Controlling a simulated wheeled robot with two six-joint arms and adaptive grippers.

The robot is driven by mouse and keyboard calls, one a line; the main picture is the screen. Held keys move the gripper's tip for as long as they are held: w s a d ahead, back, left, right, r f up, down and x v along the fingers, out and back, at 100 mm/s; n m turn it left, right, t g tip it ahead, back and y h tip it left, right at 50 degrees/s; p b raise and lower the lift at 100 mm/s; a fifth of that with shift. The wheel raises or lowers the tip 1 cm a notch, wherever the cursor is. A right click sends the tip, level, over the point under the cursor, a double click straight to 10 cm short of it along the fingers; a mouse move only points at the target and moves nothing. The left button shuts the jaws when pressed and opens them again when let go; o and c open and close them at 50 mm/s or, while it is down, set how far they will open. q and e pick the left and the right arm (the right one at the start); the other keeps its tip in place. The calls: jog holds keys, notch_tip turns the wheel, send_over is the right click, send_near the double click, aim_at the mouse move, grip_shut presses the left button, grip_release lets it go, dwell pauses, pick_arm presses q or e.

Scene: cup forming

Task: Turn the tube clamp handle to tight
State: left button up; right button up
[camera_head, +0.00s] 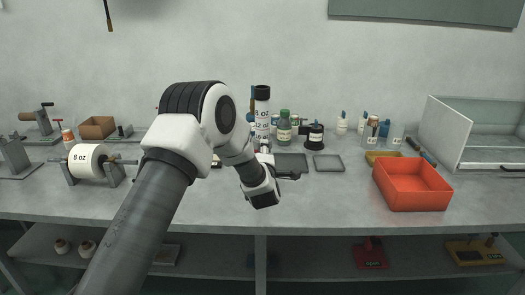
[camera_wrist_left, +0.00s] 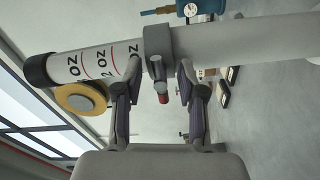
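The white tube (camera_head: 262,117) with a black cap and ounce marks stands upright at the back of the bench. In the left wrist view the tube (camera_wrist_left: 92,62) lies across the top of the picture. The tube clamp (camera_wrist_left: 158,45) is a grey collar around it. Its short handle (camera_wrist_left: 163,97) has a red tip and points down in that view, between my fingers. My left gripper (camera_wrist_left: 160,72) is open, one finger on each side of the handle, with gaps on both sides. In the head view my left gripper (camera_head: 287,175) is partly hidden by its wrist. My right gripper is not in view.
A red-orange bin (camera_head: 412,187) sits at the right front, with an open glass-sided box (camera_head: 478,135) behind it. Green-capped and other bottles (camera_head: 284,127) stand behind my gripper. A roll (camera_head: 88,161) marked 8 oz is at the left. The bench front centre is clear.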

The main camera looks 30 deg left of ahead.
pick_arm(q)
jog(key=shift+d, duration=0.1)
jog(key=shift+c, duration=0.3)
grip_shut()
jog(key=shift+m, duration=0.4)
jog(key=m+b, duration=0.1)
jog(key=m, duration=0.1)
jog(key=shift+m, duration=0.4)
jog(key=m, duration=0.3)
jog(key=shift+m, duration=0.3)
jog(key=m, duration=0.5)
jog(key=shift+p, duration=0.35)
jog(key=m+p, duration=0.1)
jog(key=m, duration=0.4)
jog(key=shift+m+p, duration=0.3)
jog(key=shift+m, duration=0.1)
jog(key=shift+f, duration=0.1)
